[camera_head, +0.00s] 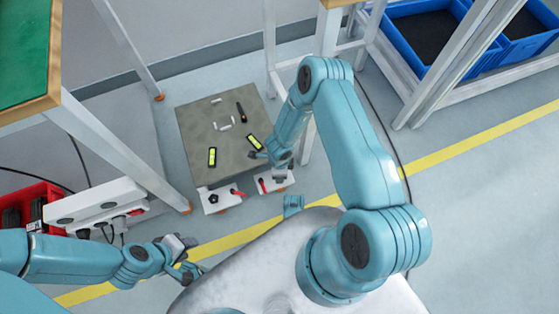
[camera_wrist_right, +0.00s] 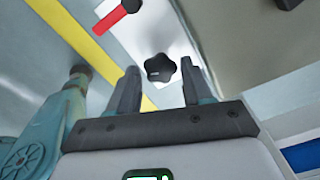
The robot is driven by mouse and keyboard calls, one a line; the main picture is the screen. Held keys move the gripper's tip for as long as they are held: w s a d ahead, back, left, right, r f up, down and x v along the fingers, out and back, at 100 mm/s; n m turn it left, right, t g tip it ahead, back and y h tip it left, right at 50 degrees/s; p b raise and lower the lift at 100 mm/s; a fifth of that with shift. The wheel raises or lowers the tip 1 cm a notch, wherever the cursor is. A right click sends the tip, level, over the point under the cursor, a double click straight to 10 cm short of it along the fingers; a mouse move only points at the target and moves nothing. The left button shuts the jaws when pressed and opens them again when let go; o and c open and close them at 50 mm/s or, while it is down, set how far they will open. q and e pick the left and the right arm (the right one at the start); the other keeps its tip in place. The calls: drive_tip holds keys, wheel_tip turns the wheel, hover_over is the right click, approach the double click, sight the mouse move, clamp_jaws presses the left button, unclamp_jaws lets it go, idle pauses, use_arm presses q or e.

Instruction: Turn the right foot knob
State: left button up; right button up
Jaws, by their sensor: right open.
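The right foot knob (camera_wrist_right: 160,67) is a black lobed knob on a white foot panel (camera_wrist_right: 160,30), seen in the right wrist view. My right gripper (camera_wrist_right: 159,78) is open, with one finger to each side of the knob in that view. I cannot tell how far the knob lies beyond the fingertips. In the head view my right gripper (camera_head: 272,164) is over the right white foot (camera_head: 276,183) and hides its knob. A red lever (camera_wrist_right: 111,19) is beside the knob. My left gripper (camera_head: 186,268) is low at the left, away from the feet; its opening is unclear.
The grey block (camera_head: 190,120) carries loose yellow-and-black and white parts. The left white foot (camera_head: 222,204) has its own black knob (camera_head: 212,198) and red lever (camera_head: 238,193). A green-topped bench (camera_head: 22,60) stands left, blue bins (camera_head: 405,50) at the right. Floor at the right is clear.

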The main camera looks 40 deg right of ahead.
drive_tip(key=c, duration=0.8)
drive_tip(key=n, duration=0.5)
drive_tip(key=o, duration=0.8)
use_arm(q)
drive_tip(key=shift+r, duration=0.1)
wheel_tip(320, 180, up, 7)
drive_tip(key=s+d+p, duration=0.1)
drive_tip(key=p, duration=0.7)
drive_tip(key=shift+s+d+m+g, duration=0.15)
drive_tip(key=shift+s+m+g, duration=0.1)
drive_tip(key=shift+m+g, duration=0.05)
use_arm(e)
wheel_tip(320, 180, up, 16)
drive_tip(key=shift+r, duration=0.2)
